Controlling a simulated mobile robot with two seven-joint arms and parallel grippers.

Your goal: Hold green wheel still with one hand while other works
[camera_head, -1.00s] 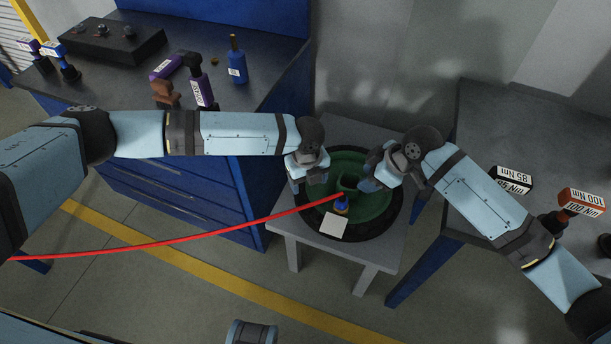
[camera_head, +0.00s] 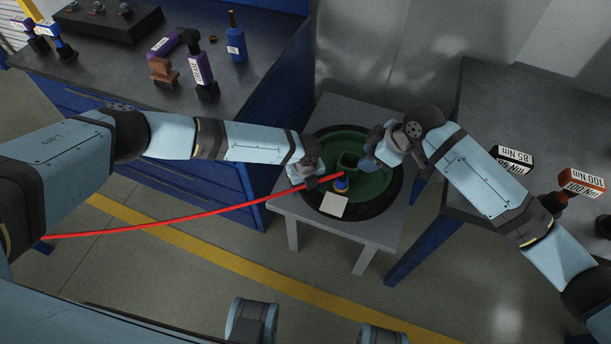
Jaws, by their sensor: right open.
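The green wheel (camera_head: 374,186) with its black tyre lies flat on a small grey table (camera_head: 292,207). A small blue-and-dark tool (camera_head: 341,184) with a white square plate (camera_head: 333,205) is over the wheel's near part. A red hose (camera_head: 195,219) runs from the left up to this tool. My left gripper (camera_head: 311,182) is at the wheel's left rim, close to the hose; its fingers are too small and hidden to read. My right gripper (camera_head: 365,161) is open over the right of the wheel's centre, by the dark square hub (camera_head: 347,161). Contact with the wheel cannot be told.
A blue workbench (camera_head: 262,105) at the left holds a blue bottle (camera_head: 235,43), purple tools (camera_head: 196,65) and a black control box (camera_head: 110,20). A grey bench (camera_head: 480,110) at the right holds an 85 Nm tool (camera_head: 512,157) and a 100 Nm tool (camera_head: 580,183).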

